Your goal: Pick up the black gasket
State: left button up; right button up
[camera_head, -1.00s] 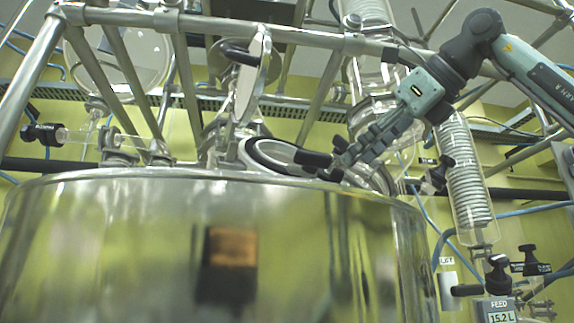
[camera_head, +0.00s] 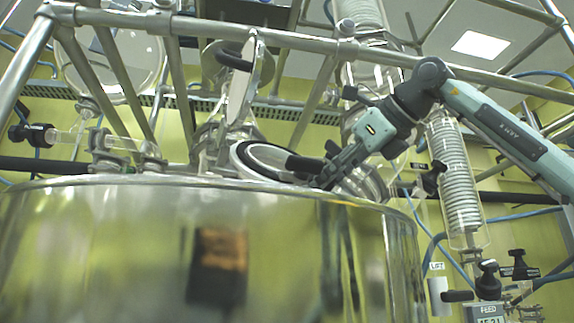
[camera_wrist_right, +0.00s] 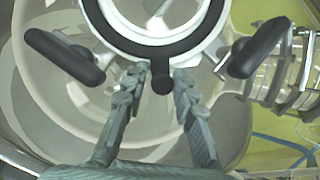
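The black gasket (camera_wrist_right: 152,50) is a flat dark ring on the round opening on top of the reactor, with a small rounded tab pointing towards my gripper in the right wrist view. In the head view the gasket (camera_head: 242,164) shows as a dark arc inside the pale rim. My right gripper (camera_wrist_right: 158,84) is open. Its two fingers lie on either side of the tab, with visible gaps on both sides. In the head view the right gripper (camera_head: 318,179) reaches in from the right at the edge of the opening. My left gripper is not in view.
Black handles stand left (camera_wrist_right: 66,57) and right (camera_wrist_right: 255,46) of the opening. A tilted round lid (camera_head: 241,85) rises behind it. The large glass vessel (camera_head: 120,235) fills the foreground. Metal frame bars (camera_head: 210,28) and a coiled glass condenser (camera_head: 456,180) surround the arm.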

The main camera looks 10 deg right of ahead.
grip_shut()
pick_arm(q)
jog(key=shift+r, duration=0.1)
pick_arm(e)
jog(key=shift+r, duration=0.1)
